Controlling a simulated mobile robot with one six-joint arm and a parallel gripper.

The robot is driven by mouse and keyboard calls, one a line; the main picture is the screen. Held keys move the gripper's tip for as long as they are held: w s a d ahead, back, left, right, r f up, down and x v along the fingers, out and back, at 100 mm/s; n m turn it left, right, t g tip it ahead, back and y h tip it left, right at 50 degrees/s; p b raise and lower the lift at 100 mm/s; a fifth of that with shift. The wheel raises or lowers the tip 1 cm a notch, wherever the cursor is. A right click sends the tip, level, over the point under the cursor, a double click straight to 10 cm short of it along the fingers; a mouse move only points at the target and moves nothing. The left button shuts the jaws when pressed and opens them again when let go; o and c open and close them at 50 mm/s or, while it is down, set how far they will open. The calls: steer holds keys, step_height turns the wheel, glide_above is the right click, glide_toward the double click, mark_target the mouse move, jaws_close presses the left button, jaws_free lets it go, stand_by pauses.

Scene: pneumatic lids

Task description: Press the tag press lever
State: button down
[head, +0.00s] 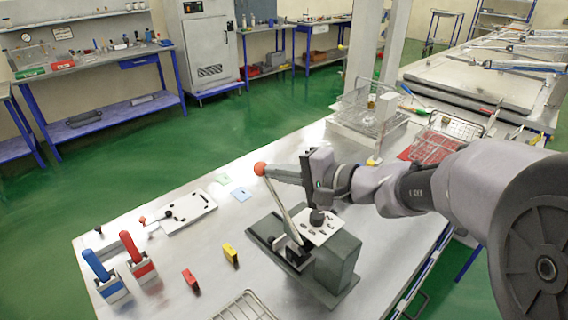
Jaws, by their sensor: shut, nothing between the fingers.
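The tag press (338,262) is a dark grey block on a base plate on the metal bench, with a light plate and a black knob on top. Its lever (281,208) is a thin metal rod that stands up and leans left, with an orange-red ball (260,168) at its upper end. My gripper (274,172) reaches in from the right, shut and empty, with its fingertips right beside the ball. I cannot tell whether they touch it.
Small red (190,280) and yellow (231,254) blocks lie left of the press. A wire basket (245,306) is at the front edge. Bare bench lies around the small blocks.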

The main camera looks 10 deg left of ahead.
steer(key=w+a+f+g+h+p, duration=0.1)
steer(key=a+f+g+h+p, duration=0.1)
steer(key=f+p, duration=0.3)
steer(key=w+a+f+g+h+p, duration=0.1)
steer(key=f+p, duration=0.4)
steer(key=p, duration=0.5)
steer(key=w+a+f+m+g+h+p, duration=0.1)
steer(key=w+a+f+g+h+p, duration=0.1)
steer(key=f+h+p, duration=0.3)
steer(key=shift+w+a+f+g+h+p, duration=0.3)
steer(key=shift+w+a+f+p, duration=0.35)
steer(key=shift+p, duration=0.55)
steer(key=shift+s, duration=0.35)
steer(key=w+a+p+v, duration=0.1)
steer(key=v, duration=1.3)
steer(key=shift+w+a+r+p, duration=0.2)
steer(key=shift+r+p, duration=0.1)
steer(key=shift+r, duration=0.35)
steer(key=shift+d, duration=0.1)
